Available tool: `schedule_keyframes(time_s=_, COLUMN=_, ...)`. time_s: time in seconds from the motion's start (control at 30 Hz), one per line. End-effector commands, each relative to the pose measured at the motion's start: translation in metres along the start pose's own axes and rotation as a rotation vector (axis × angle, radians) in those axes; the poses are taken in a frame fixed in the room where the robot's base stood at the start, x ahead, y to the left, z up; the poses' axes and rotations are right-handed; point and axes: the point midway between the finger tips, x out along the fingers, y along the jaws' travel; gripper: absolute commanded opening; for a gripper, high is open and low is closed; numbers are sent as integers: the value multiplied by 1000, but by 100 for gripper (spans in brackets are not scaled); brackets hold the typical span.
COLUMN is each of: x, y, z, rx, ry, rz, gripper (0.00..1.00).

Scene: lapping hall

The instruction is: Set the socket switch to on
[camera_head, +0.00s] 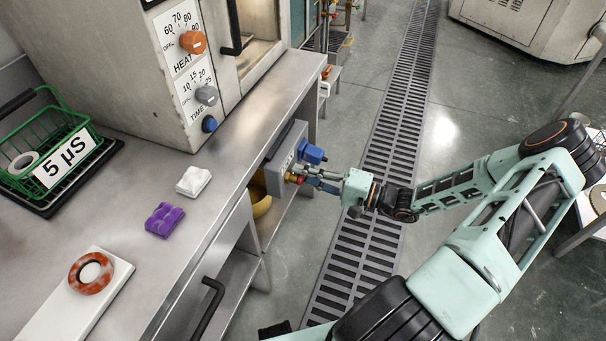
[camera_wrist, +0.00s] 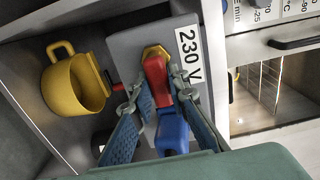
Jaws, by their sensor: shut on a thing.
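The grey socket box (camera_head: 290,163) is fixed to the side of the steel bench and also shows in the wrist view (camera_wrist: 130,45) with a "230 V" label. Its switch is a red handle (camera_wrist: 155,72) on a yellow base (camera_wrist: 156,50). Below it sits a blue socket part (camera_wrist: 172,132), also in the head view (camera_head: 313,153). My gripper (camera_head: 303,178) is at the box front. In the wrist view my gripper (camera_wrist: 160,92) has its fingers on both sides of the red handle, shut on it. The fingers partly hide the handle and blue part.
The bench top (camera_head: 215,200) holds a white block (camera_head: 193,181), a purple block (camera_head: 165,220) and a green basket (camera_head: 45,150).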

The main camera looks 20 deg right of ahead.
Motion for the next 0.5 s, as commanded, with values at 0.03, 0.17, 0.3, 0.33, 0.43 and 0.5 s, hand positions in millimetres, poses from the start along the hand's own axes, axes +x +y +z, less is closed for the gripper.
schedule_keyframes(time_s=0.03, x=0, y=0, z=0, rx=-6, ry=0, rz=1, gripper=0)
schedule_keyframes(time_s=0.17, x=0, y=0, z=0, rx=-9, ry=0, rz=1, gripper=0)
schedule_keyframes(time_s=0.3, x=0, y=0, z=0, rx=-9, ry=0, rz=0, gripper=0)
schedule_keyframes(time_s=0.33, x=0, y=0, z=0, rx=-9, ry=0, rz=0, gripper=0)
schedule_keyframes(time_s=0.43, x=0, y=0, z=0, rx=-8, ry=0, rz=0, gripper=20)
schedule_keyframes(time_s=0.5, x=0, y=0, z=0, rx=-8, ry=0, rz=0, gripper=28)
